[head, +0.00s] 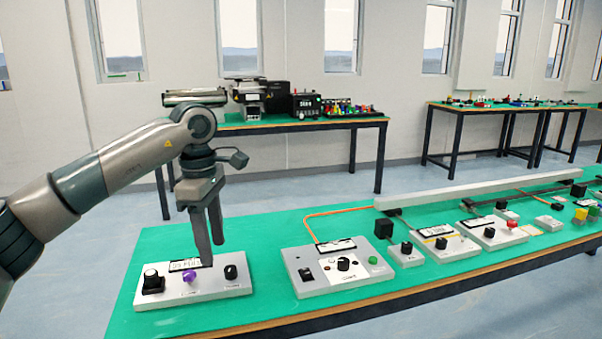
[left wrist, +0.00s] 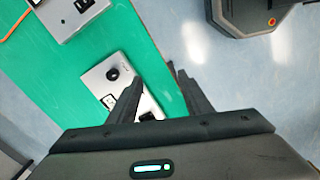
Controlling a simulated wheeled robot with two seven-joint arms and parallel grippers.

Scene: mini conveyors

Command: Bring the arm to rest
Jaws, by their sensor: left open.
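My left arm comes in from the left in the head view, and its gripper (head: 212,250) points down above the left control box (head: 211,290). The gripper is open and empty; its two fingers also show apart in the left wrist view (left wrist: 160,85). One finger hides part of the box's label in the head view. I cannot tell the exact height of the fingertips above the box. My right gripper is not in view.
The green table (head: 265,245) carries a larger grey box (head: 338,275) right of the gripper, with several smaller boxes further right. A long pale conveyor rail (head: 470,190) runs along the back. An orange cable (head: 318,213) lies behind the larger box. More tables stand near the wall.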

